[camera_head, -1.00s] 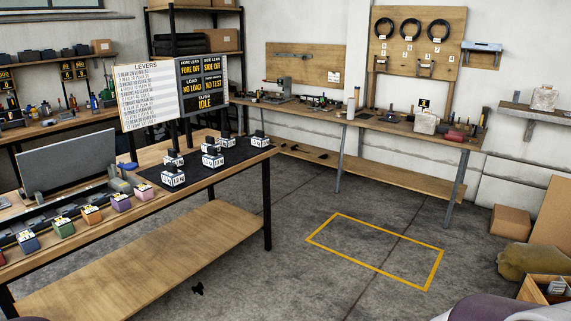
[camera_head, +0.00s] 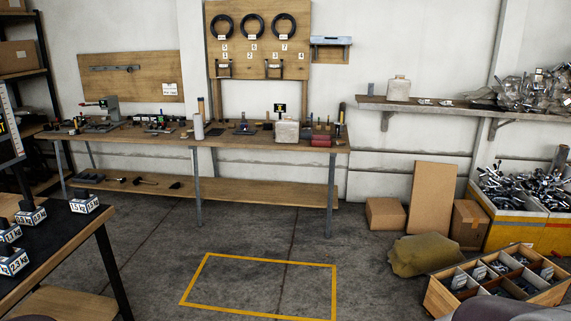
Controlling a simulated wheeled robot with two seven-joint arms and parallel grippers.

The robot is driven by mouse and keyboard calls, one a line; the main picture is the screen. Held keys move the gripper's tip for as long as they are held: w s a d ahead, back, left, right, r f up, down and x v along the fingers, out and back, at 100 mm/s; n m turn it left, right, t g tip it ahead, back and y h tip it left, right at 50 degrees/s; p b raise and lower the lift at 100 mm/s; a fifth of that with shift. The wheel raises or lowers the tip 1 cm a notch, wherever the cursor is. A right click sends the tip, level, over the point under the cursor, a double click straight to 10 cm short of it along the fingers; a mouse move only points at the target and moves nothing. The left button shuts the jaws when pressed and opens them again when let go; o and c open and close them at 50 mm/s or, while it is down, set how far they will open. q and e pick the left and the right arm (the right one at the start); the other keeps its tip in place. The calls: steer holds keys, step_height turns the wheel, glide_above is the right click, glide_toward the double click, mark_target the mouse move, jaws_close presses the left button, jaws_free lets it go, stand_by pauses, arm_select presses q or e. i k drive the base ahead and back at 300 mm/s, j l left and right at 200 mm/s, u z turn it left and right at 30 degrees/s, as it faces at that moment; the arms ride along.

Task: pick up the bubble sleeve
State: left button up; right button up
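I cannot pick out the bubble sleeve with certainty. Crumpled clear plastic packaging (camera_head: 535,92) with metal parts is piled on the right end of the wall shelf, too small in view to name its pieces. Small tools and parts stand along the back workbench (camera_head: 262,146), and some are too small to tell. Neither my left nor my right gripper is in view.
A weight table (camera_head: 60,232) stands at the left. A yellow floor rectangle (camera_head: 200,280) lies ahead on clear floor. At the right are a compartment crate (camera_head: 440,299), an olive sack (camera_head: 425,256), cardboard boxes (camera_head: 385,214) and a yellow bin (camera_head: 505,236) of metal parts.

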mark_target(287, 130)
steer(key=i+z, duration=0.35)
steer(key=i, duration=2.65)
steer(key=i+l+u, duration=0.1)
steer(key=i+u, duration=0.2)
steer(key=i, duration=1.25)
